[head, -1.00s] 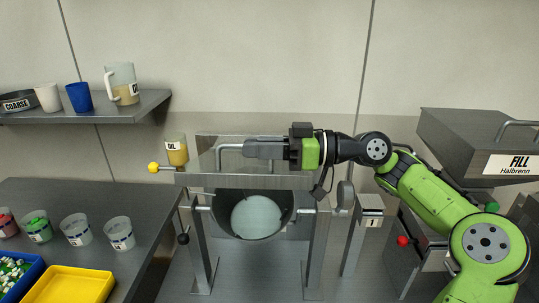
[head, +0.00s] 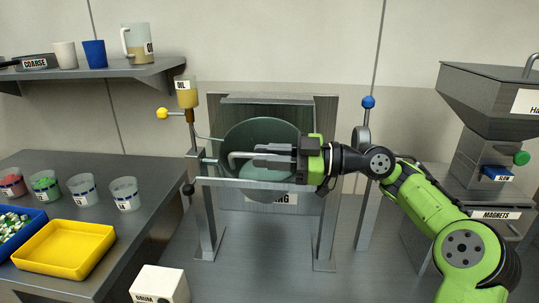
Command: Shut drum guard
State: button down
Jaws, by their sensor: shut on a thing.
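The drum (head: 282,131) is a grey-green round vessel in a metal stand, its opening facing me. The guard's grey bar handle (head: 236,155) lies across the front of the drum opening. My gripper (head: 257,156) comes in from the right and is shut on this handle, at its right part. The clear guard panel is hard to make out. A pale horizontal bar (head: 230,183) runs below the handle, across the stand. My gripper hides part of the drum and the handle's right end. I cannot tell whether the guard is fully down.
A yellow-knobbed lever (head: 162,113) and an oil cup (head: 187,94) are at the stand's left. A blue-knobbed post (head: 368,103) stands right. A white box (head: 160,284) is in front. The left table holds several cups and a yellow tray (head: 64,249); a hopper (head: 490,95) is right.

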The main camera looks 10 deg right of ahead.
jog(key=shift+f, duration=0.55)
jog(key=c, duration=1.2)
grip_release()
jog(key=shift+o, duration=0.2)
jog(key=shift+d, duration=0.3)
jog(key=p+v, duration=0.6)
jog(key=v, duration=0.9)
jog(key=shift+p, duration=0.3)
jog(key=shift+s, duration=0.1)
